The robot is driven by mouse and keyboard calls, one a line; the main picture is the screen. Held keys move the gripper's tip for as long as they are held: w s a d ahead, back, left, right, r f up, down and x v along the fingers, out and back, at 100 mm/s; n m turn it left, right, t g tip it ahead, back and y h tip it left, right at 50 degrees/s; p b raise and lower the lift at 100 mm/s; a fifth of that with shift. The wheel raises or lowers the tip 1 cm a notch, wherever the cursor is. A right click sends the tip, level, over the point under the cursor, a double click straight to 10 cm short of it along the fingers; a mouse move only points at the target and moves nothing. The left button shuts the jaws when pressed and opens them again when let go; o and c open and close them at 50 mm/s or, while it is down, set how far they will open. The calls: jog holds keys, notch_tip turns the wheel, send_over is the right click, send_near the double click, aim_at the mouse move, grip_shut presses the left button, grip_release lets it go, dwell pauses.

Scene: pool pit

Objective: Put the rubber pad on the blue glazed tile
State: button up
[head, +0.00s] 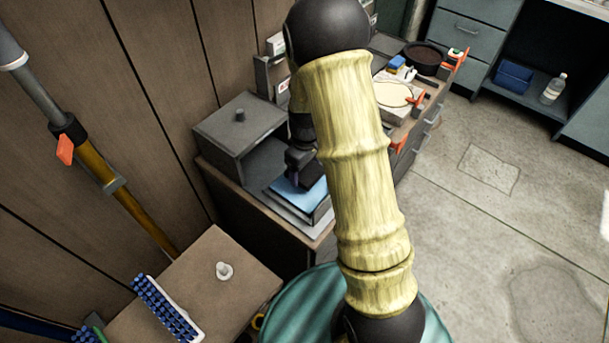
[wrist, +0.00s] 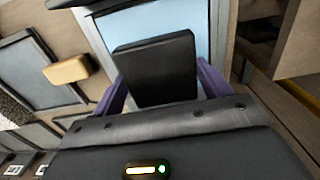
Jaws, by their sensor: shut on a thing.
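The rubber pad (wrist: 157,68) is a black rectangular slab in the wrist view. My gripper (wrist: 160,88) is shut on it, with a purple finger at each side. Behind the pad in the wrist view is the pale blue glazed tile (wrist: 193,28), partly hidden by the pad. In the head view the blue tile (head: 286,193) lies on a grey tray-like base on the cabinet top, and my gripper (head: 296,176) is over it. My arm hides part of this area. I cannot tell whether the pad touches the tile.
A grey box with a knob (head: 238,124) stands just left of the tile. Past my arm, the counter holds a dark round pan (head: 424,58) and a cream round plate (head: 394,94). A blue-bristled brush (head: 165,309) lies on the near wooden top. The floor at right is clear.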

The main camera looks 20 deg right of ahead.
aim_at(305, 170)
jog(key=shift+f, duration=1.85)
jog(key=o, duration=1.1)
jog(key=shift+f, duration=0.1)
notch_tip(305, 170, up, 12)
jog(key=shift+r, duration=0.15)
